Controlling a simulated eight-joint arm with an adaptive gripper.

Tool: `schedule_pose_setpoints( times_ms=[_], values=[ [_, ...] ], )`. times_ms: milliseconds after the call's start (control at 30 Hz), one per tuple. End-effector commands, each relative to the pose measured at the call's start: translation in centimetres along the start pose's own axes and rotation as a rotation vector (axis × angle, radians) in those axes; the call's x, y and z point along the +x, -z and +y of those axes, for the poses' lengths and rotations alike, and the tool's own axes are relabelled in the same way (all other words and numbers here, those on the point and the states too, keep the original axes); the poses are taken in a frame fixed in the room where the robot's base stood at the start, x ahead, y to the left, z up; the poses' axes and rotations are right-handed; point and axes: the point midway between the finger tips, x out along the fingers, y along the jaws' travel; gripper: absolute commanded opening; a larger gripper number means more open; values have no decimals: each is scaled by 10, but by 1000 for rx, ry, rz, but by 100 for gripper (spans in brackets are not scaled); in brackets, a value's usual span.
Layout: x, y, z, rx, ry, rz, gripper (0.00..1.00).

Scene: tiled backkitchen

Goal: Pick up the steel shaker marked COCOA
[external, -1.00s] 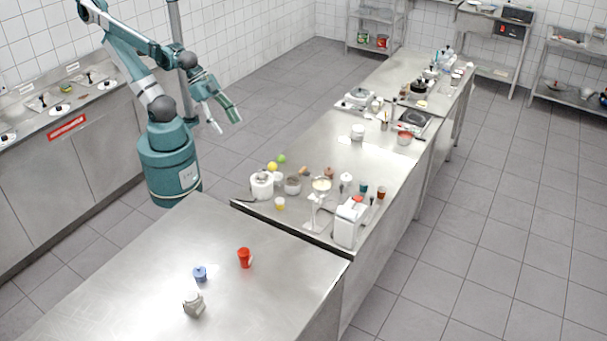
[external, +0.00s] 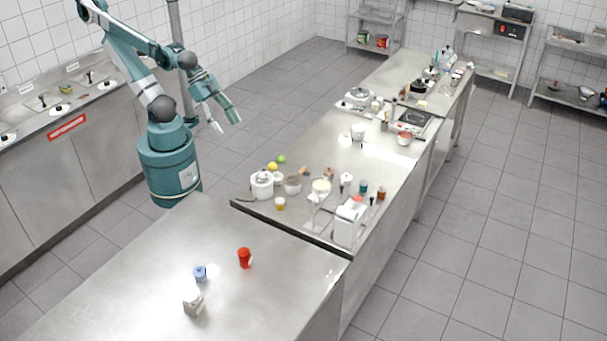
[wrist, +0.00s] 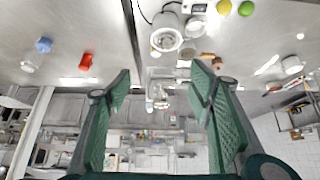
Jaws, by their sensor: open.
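A steel-grey shaker-like container (external: 193,303) stands on the near steel counter (external: 120,275) in the external view. A blue one (external: 200,273) and a red one (external: 244,258) stand beyond it. In the wrist view the blue (wrist: 44,44), red (wrist: 86,61) and pale grey (wrist: 30,64) containers show at upper left. No lettering is readable, so I cannot tell which is marked COCOA. My gripper (external: 227,121) is open and empty, raised beyond the counter's far end, well apart from all three. Its spread fingers show in the wrist view (wrist: 162,76).
The adjoining counter holds a white pot-like appliance (external: 262,186), a white box-shaped machine (external: 348,222), yellow and green round items, small cups and a hotplate (external: 411,122). A wall counter (external: 60,115) runs along the left. The near counter is mostly clear around the three containers.

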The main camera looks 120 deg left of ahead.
Motion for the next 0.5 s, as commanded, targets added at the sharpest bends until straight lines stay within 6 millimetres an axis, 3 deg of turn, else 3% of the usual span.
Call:
schedule_pose_setpoints(
  times_ms=[267, 500],
  values=[
    [1, 8, 5, 19, -10, -6, 52],
    [8, 34, 23, 83, -41, -24, 52]
  ],
)
